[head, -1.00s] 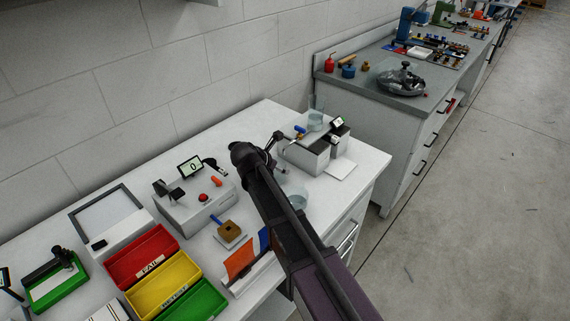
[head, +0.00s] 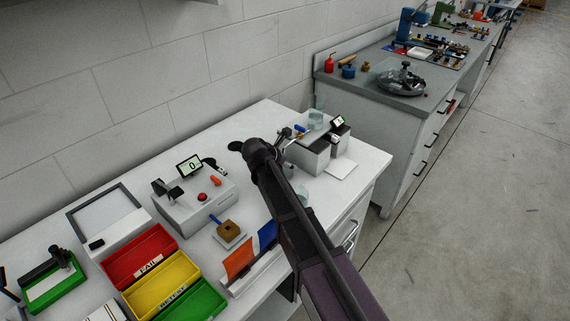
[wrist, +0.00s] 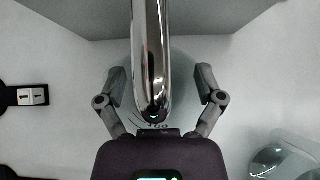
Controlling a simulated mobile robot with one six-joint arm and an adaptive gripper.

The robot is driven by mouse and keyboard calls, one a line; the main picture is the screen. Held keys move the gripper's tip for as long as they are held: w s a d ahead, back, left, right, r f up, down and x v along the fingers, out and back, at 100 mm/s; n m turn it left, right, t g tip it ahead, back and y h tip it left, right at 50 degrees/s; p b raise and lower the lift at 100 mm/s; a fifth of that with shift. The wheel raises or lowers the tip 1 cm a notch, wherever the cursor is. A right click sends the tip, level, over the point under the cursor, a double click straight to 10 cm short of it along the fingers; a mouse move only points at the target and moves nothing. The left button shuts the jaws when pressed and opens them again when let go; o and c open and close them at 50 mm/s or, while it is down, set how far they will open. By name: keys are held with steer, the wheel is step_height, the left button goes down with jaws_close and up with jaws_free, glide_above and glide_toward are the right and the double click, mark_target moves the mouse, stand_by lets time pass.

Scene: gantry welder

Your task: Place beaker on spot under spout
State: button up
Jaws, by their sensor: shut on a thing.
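My gripper (wrist: 159,78) is shut on a clear glass beaker (wrist: 182,76), one finger on each side in the wrist view. Dark volume markings show on its near side. A shiny chrome spout (wrist: 152,50) hangs in front of the beaker in this view and hides its middle. I cannot tell whether the beaker's base touches the surface. The spot under the spout is hidden. In the head view my arm covers most of the gripper, beside the grey dispenser box (head: 310,156).
Another glass beaker stands on the dispenser (head: 315,120). A glass vessel (head: 302,192) stands right of my arm; a glass vessel also shows at the wrist view's lower right (wrist: 283,158). A sensor box (head: 195,203) and red bin (head: 140,256) lie left.

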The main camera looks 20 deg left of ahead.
steer(key=shift+f, duration=0.15)
steer(key=o, duration=0.8)
steer(key=shift+o, duration=0.2)
steer(key=shift+r, duration=0.25)
steer(key=shift+p+v, duration=0.85)
steer(key=shift+v, duration=0.2)
steer(key=p+v, duration=0.6)
steer(key=v, duration=0.3)
steer(key=shift+s+r+p, duration=0.2)
steer(key=shift+s+p, duration=0.15)
steer(key=shift+p, duration=0.05)
steer(key=shift+a, duration=0.1)
